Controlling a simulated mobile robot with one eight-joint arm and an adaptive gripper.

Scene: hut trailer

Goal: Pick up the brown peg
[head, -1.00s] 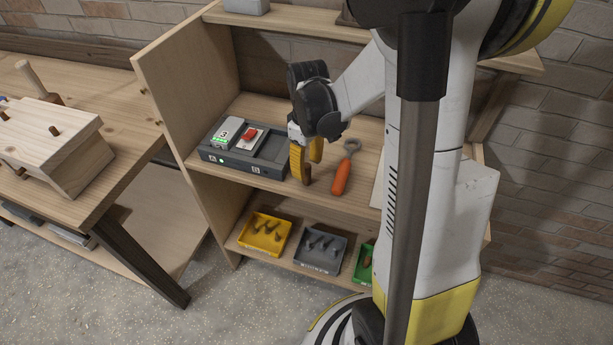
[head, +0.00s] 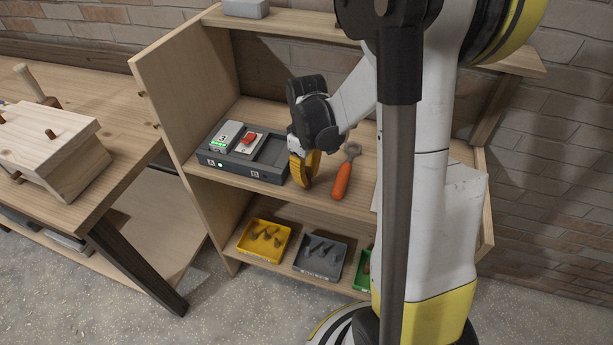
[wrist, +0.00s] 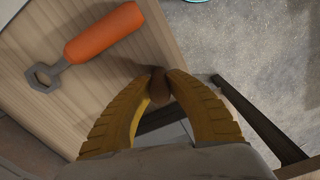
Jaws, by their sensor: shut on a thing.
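The brown peg (wrist: 159,88) shows in the wrist view between the tips of my yellow gripper fingers. My gripper (wrist: 160,78) is shut on it, with a finger on each side. In the head view my gripper (head: 306,180) is over the front of the middle shelf, between the dark grey charger-like box and the orange-handled wrench. The peg is hidden behind the fingers in the head view. I cannot tell whether the peg's lower end touches the shelf.
The orange-handled wrench (head: 346,172) lies right of my gripper. The dark grey box (head: 225,161) stands left. Yellow (head: 279,252) and grey (head: 336,264) bins sit on the shelf below. A workbench (head: 108,188) with a wooden block (head: 78,172) is at left.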

